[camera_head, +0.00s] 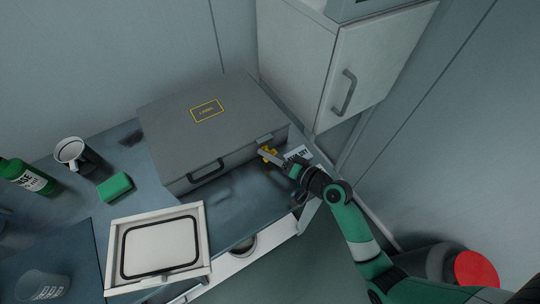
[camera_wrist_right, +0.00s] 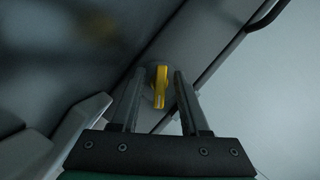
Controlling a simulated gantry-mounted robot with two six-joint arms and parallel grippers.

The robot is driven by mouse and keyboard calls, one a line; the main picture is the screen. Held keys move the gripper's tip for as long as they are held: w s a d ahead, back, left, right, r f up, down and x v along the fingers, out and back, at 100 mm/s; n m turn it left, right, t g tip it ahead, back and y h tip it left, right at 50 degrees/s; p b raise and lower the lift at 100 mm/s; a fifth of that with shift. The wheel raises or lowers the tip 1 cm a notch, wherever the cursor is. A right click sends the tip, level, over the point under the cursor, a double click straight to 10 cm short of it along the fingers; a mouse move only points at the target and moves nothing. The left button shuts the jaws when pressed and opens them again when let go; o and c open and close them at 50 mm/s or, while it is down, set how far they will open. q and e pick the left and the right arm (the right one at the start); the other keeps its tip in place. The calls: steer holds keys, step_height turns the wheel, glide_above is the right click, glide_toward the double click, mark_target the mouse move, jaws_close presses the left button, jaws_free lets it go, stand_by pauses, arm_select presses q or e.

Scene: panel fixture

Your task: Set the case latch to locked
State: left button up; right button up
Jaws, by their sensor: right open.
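A grey case (camera_head: 205,130) lies closed on the bench, with a yellow-bordered label on its lid and a dark handle on its front. The yellow case latch (camera_head: 267,154) is on the front face, near the right end. In the right wrist view the yellow latch (camera_wrist_right: 160,86) stands on a round grey base. My right gripper (camera_head: 277,158) is at the latch. In the wrist view its two fingers (camera_wrist_right: 155,98) are open, one on each side of the latch, with a gap on both sides. My left gripper is not in view.
A white cabinet (camera_head: 352,70) with a grey handle stands behind, to the right. A white framed panel (camera_head: 112,275) lies at front left. A green sponge (camera_head: 115,187), a mug (camera_head: 70,151), a green bottle (camera_head: 22,176) and a glass (camera_head: 42,284) stand at left.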

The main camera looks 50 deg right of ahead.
jaws_close()
stand_by(0.3)
steer(key=p, duration=0.1)
steer(key=n+p, duration=0.1)
steer(key=shift+r+n+g+h+p, duration=0.2)
steer(key=shift+n+g+h+p, duration=0.1)
steer(key=shift+h, duration=0.1)
steer(key=n+g+h+p, duration=0.1)
steer(key=n+p, duration=0.2)
steer(key=p, duration=0.1)
steer(key=shift+r+h+p, duration=0.1)
steer(key=shift+h+p, duration=0.2)
steer(key=shift+p, duration=0.1)
steer(key=shift+n+h+p, duration=0.5)
steer(key=shift+n+p, duration=0.3)
steer(key=shift+p, duration=0.1)
steer(key=shift+f+n+g+h+p, duration=0.25)
steer(key=shift+n+g+h+p, duration=0.05)
steer(key=shift+n+h, duration=0.35)
